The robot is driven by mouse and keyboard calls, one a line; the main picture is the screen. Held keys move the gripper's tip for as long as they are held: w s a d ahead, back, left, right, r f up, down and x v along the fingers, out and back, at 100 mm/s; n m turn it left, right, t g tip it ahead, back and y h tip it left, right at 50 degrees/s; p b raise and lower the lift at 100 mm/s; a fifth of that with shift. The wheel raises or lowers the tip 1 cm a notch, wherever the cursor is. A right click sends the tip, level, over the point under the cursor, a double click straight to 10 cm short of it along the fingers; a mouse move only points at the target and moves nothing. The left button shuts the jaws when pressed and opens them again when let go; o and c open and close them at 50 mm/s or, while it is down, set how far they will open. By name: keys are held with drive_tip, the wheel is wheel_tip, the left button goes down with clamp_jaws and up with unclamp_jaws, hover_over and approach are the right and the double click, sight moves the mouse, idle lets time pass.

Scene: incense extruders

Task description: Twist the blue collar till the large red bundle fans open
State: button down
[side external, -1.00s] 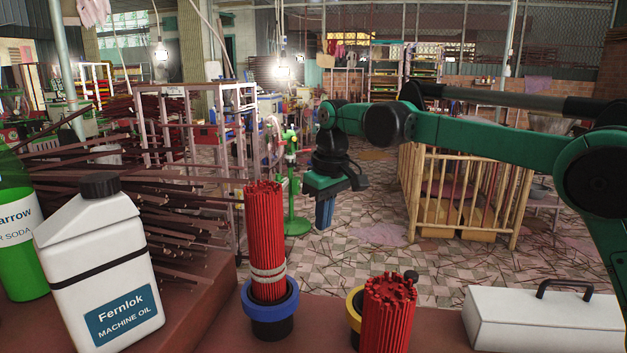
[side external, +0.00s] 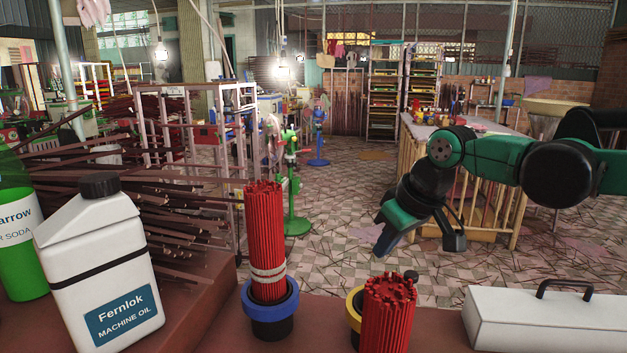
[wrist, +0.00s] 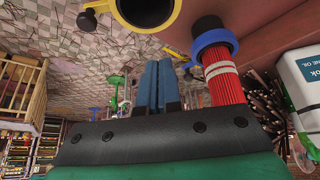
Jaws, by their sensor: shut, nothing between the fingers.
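The tall red bundle (side external: 265,225) stands upright, closed and bound with pale bands, in the blue collar (side external: 270,299) on a black base. In the wrist view the bundle (wrist: 222,88) and blue collar (wrist: 214,46) are just right of my fingers. My gripper (side external: 384,246) is tilted, with its blue fingers pointing down-left, raised clear of both bundles and to the right of the tall one. In the wrist view my gripper (wrist: 158,66) has its fingers together, nothing between them, and does not touch the collar.
A white oil jug (side external: 98,255) and green bottle (side external: 17,240) are at left. A white case (side external: 545,322) with a black handle is at right.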

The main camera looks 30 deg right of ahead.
drive_tip(key=s+f+t, duration=0.2)
drive_tip(key=s+f, duration=0.2)
drive_tip(key=s, duration=0.1)
drive_tip(key=w+d+r+m+y, duration=0.25)
drive_tip(key=w+m, duration=0.25)
drive_tip(key=w, duration=1.1)
drive_tip(key=w+a+f, duration=0.5)
drive_tip(key=w+f, duration=0.2)
drive_tip(key=f, duration=0.1)
drive_tip(key=shift+w+a+y, duration=0.2)
drive_tip(key=shift+a+y, duration=0.05)
drive_tip(key=shift+y, duration=0.1)
